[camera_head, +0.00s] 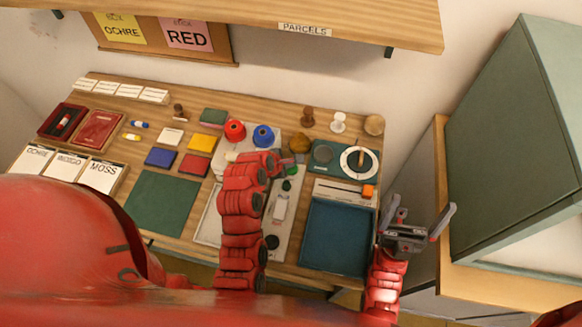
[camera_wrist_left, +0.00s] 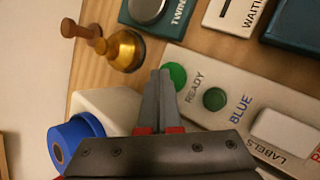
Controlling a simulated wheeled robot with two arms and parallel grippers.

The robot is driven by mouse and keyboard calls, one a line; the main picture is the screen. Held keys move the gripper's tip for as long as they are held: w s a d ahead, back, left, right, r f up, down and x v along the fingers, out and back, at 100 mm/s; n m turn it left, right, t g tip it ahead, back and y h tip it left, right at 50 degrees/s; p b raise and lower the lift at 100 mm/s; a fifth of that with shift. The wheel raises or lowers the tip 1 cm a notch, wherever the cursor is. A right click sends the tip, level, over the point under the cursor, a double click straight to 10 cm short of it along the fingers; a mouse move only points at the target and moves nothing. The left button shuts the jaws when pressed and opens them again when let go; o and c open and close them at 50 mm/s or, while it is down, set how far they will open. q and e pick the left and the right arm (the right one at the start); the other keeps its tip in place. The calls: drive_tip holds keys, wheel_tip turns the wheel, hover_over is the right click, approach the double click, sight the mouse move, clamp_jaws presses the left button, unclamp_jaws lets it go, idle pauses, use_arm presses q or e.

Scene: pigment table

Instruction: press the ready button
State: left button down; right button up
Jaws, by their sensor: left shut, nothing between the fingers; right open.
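The green button beside the word READY (camera_wrist_left: 178,77) sits on a pale panel (camera_wrist_left: 228,77) in the left wrist view. A darker green button (camera_wrist_left: 214,99) lies beside it, near the word BLUE. My left gripper (camera_wrist_left: 160,72) is shut and empty, its tips at the READY button's left edge and partly overlapping it in the picture. I cannot tell whether they touch it. In the head view my left gripper (camera_head: 284,163) reaches over the panel's far end, and the READY button is hard to make out. My right gripper (camera_head: 420,213) is open and empty, right of the table.
A blue tray (camera_head: 335,238) lies at front right; a green cabinet (camera_head: 510,130) stands further right.

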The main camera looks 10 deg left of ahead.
use_arm(q)
drive_tip(key=shift+s+d+f, duration=0.1)
drive_tip(key=shift+s+f, duration=0.15)
drive_tip(key=shift+f, duration=0.25)
drive_tip(key=shift+s+d+f, duration=0.1)
drive_tip(key=shift+s+f, duration=0.1)
drive_tip(key=shift+f, duration=0.3)
idle(0.3)
drive_tip(key=shift+a, duration=0.1)
drive_tip(key=shift+w+a+r, duration=0.15)
drive_tip(key=shift+w+r, duration=0.1)
drive_tip(key=shift+r, duration=0.45)
drive_tip(key=shift+a+r+p, duration=0.1)
drive_tip(key=shift+r+p, duration=0.1)
drive_tip(key=shift+p, duration=0.1)
drive_tip(key=shift+a+r, duration=0.2)
drive_tip(key=shift+a, duration=0.05)
drive_tip(key=shift+w+d+r+p, duration=0.15)
drive_tip(key=shift+r+p, duration=0.15)
drive_tip(key=shift+r, duration=0.2)
drive_tip(key=shift+d+r+p, duration=0.1)
drive_tip(key=shift+r+p, duration=1.55)
drive_tip(key=shift+r, duration=1)
drive_tip(key=shift+f, duration=0.1)
